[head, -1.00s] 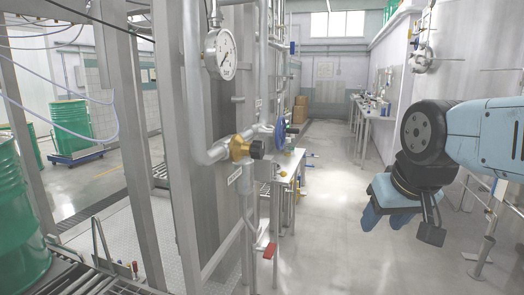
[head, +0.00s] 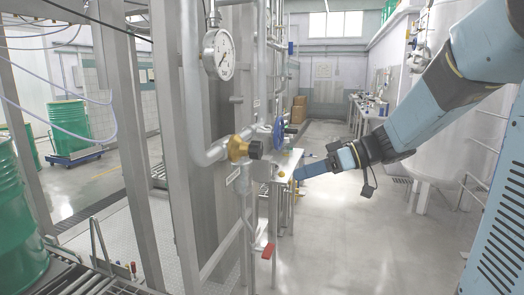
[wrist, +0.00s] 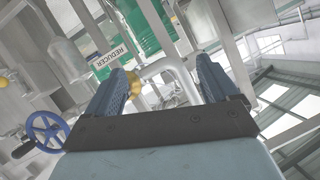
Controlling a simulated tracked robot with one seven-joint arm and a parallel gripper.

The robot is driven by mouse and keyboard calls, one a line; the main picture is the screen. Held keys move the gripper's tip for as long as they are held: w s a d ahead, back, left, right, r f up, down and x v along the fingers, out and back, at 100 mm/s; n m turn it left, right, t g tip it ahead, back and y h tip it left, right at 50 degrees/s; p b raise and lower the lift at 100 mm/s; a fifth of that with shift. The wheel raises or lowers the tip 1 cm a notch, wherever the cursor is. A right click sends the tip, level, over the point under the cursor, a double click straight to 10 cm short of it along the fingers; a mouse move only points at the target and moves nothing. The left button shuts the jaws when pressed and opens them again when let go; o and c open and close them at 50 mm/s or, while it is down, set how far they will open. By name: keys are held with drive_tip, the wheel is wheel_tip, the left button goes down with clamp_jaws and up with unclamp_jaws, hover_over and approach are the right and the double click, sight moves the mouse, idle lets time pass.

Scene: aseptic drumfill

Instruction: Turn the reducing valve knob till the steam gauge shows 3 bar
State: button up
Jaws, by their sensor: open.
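The reducing valve has a brass body (head: 238,149) and a black knob (head: 255,149) facing right, on the grey pipe in the head view. The round white steam gauge (head: 218,54) hangs above it; its dark needle is visible but the value is too small to read. My gripper (head: 305,170) is to the right of the knob and slightly lower in the picture, fingers pointing left, apart from it. In the wrist view my gripper (wrist: 160,82) has two blue fingers spread with nothing held between them. Brass of the valve (wrist: 136,86) shows beside the left finger, partly hidden.
A blue handwheel (head: 279,133) sits just right of the knob, and also at lower left in the wrist view (wrist: 46,130). A REDUCER label (wrist: 110,56) is near the valve. A red-handled lever (head: 268,251) is below. The aisle floor (head: 335,235) is clear.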

sight(261, 149)
drive_tip(key=w+d+n+t+y, duration=0.3)
drive_tip(key=w+n+t+y, duration=0.1)
drive_tip(key=w, duration=0.8)
drive_tip(key=x, duration=1.4)
drive_tip(key=shift+w+r, duration=0.1)
drive_tip(key=shift+c, duration=0.2)
drive_tip(key=c, duration=1)
drive_tip(key=shift+m, duration=0.5)
